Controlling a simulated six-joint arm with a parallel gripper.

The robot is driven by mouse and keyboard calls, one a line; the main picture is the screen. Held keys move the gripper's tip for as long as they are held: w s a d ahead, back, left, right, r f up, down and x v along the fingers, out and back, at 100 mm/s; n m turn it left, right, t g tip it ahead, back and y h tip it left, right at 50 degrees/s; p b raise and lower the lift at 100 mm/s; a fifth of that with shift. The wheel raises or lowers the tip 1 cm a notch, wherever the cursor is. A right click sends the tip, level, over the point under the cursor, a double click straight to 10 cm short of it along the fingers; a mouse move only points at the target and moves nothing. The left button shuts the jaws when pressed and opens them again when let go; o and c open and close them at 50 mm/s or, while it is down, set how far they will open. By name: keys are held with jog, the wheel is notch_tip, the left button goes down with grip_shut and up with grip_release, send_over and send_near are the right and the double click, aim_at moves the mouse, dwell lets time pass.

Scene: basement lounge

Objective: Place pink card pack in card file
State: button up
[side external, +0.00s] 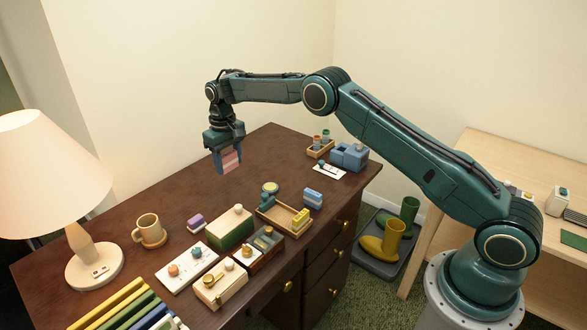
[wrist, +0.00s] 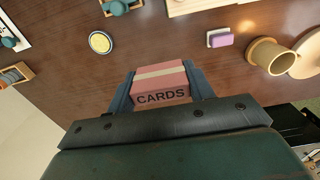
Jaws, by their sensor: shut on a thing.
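The pink card pack (wrist: 162,84) has a pale band and the word CARDS. My gripper (wrist: 160,92) is shut on it, with a blue finger at each side. In the side external view, my gripper (side external: 226,162) holds the pack (side external: 231,163) clear above the back part of the dark desk. A shallow wooden tray (side external: 268,221) stands below and to the right, with yellow pieces at its right end. It looks like the card file, but no label is readable. My gripper is not over it.
A blue banded pack (side external: 312,197) stands beside the tray. A green box (side external: 231,229), a purple block (side external: 196,221) and a round yellow-topped item (side external: 270,188) are near. A mug (side external: 149,230) and lamp (side external: 93,262) stand left. The desk (side external: 190,190) under the pack is bare.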

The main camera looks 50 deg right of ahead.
notch_tip(320, 180, down, 14)
jog(key=shift+f, duration=0.25)
dwell(0.6)
jog(key=shift+f, duration=0.15)
jog(key=o, duration=1)
jog(key=shift+c, duration=0.2)
notch_tip(320, 180, up, 12)
jog(key=shift+r, duration=0.15)
jog(key=shift+r, duration=0.1)
dwell(0.4)
